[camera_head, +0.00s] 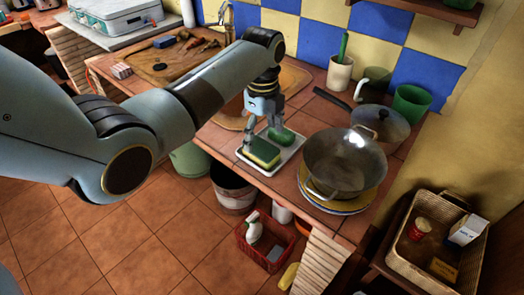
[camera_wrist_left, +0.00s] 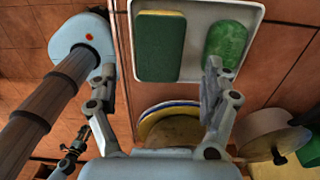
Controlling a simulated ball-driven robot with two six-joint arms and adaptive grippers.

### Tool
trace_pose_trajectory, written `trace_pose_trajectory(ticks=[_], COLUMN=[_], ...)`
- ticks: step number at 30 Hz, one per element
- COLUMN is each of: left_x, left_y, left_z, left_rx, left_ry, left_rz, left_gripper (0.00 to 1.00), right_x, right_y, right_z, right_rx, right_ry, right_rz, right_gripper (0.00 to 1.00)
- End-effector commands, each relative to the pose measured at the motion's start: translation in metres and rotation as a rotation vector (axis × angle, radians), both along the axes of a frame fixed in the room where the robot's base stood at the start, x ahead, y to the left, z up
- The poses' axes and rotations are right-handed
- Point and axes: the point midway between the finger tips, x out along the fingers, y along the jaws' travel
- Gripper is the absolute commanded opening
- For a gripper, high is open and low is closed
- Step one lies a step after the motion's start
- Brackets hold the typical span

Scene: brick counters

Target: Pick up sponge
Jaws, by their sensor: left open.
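The sponge (camera_head: 263,153), green on top and yellow below, lies on a white tray (camera_head: 287,156) near the counter's front edge. A green rounded piece (camera_head: 284,138) lies beside it on the tray. My left gripper (camera_head: 263,133) is open above the tray, pointing down, with its fingers over the sponge's area. In the left wrist view the sponge (camera_wrist_left: 161,46) is ahead between the open fingers of my left gripper (camera_wrist_left: 158,70), nearer the left one. The green rounded piece (camera_wrist_left: 226,44) is ahead of the right finger. Nothing is between the fingertips. My right gripper does not show.
A metal wok (camera_head: 345,162) on stacked plates stands close to the tray's right. A lidded pan (camera_head: 380,125), a utensil cup (camera_head: 340,73) and a green cup (camera_head: 411,102) stand behind. A sink board (camera_head: 165,65) is at the left. A red basket (camera_head: 262,245) is on the floor.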

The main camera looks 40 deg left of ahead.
Motion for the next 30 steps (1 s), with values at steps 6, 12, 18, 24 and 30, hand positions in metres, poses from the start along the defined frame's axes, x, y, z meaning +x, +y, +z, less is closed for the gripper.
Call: trace_pose_trajectory(ticks=[6,12,18,24,30], left_x=[0.000,0.000,0.000,0.000,0.000], left_y=[0.003,0.003,0.003,0.003,0.003], left_z=[-0.034,-0.043,-0.042,-0.042,-0.042], left_rx=[-0.001,0.000,0.000,0.000,0.001], left_ry=[0.003,0.000,0.000,0.000,0.000], left_rz=[0.000,0.000,0.001,0.001,0.001], left_gripper=[0.83,0.83,0.74,0.47,0.35], right_x=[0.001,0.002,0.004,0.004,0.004], right_y=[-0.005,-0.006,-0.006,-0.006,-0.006], right_z=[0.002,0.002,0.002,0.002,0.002], right_rx=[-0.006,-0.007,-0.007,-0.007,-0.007], right_ry=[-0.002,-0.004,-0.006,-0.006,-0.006], right_rz=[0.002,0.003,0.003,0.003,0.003], right_gripper=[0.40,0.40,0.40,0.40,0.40])
